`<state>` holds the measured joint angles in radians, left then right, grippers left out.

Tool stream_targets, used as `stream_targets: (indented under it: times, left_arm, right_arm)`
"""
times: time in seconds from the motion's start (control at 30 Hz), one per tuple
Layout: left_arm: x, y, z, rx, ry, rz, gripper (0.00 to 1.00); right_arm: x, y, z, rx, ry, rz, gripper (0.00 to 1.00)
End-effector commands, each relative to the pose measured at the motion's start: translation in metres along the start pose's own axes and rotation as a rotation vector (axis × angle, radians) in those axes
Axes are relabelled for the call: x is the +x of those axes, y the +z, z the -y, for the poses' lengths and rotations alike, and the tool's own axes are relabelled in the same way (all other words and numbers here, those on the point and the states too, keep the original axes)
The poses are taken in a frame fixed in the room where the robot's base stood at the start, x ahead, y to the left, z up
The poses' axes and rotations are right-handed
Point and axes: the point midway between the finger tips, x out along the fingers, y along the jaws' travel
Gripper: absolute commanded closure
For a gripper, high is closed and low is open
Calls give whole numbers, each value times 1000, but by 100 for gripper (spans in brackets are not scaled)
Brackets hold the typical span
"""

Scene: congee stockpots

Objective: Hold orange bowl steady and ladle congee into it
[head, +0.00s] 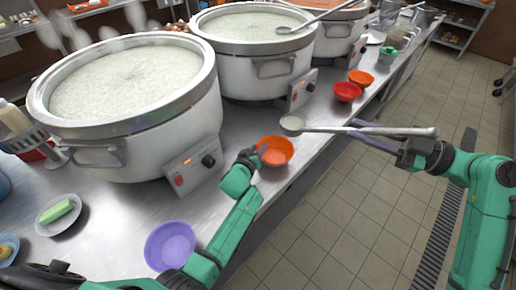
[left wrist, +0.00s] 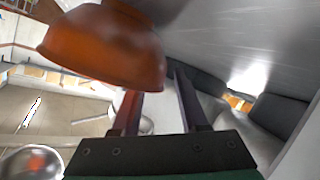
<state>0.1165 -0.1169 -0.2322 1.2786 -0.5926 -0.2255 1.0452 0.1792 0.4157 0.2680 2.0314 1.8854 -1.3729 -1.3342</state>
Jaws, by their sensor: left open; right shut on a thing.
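The orange bowl (head: 277,151) sits upright near the counter's front edge, looking empty. My left gripper (head: 259,150) is open at the bowl's left side, fingertips close to its rim; I cannot tell whether they touch. My right gripper (head: 362,129) is shut on the ladle handle (head: 325,129). The ladle's head (head: 291,123) is level, holds pale congee, and hovers just beyond the orange bowl. A large stockpot (head: 130,145) of congee stands behind at left.
A second stockpot (head: 250,70) has a ladle (head: 285,30) across its rim. A purple bowl (head: 171,245) stands at the front. A red bowl (head: 347,92) and another orange bowl (head: 361,77) are farther right. A plate (head: 45,225) with a green block lies at left.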

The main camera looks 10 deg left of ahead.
Motion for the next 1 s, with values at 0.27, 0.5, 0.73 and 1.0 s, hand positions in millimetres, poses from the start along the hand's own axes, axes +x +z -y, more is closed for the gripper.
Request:
stream_targets:
  times: [0.27, 0.5, 0.73, 1.0]
  left_arm:
    - [0, 0, 0, 0, 0, 0, 100]
    - [0, 0, 0, 0, 0, 1, 100]
    - [0, 1, 0, 0, -1, 1, 100]
    - [0, 1, 0, 0, -1, 2, 100]
  right_arm:
    - [0, -1, 0, -1, 1, -2, 100]
    - [0, -1, 0, -1, 1, -2, 100]
    - [6, 6, 2, 3, 20, 15, 100]
    - [38, 33, 12, -2, 150, 101, 100]
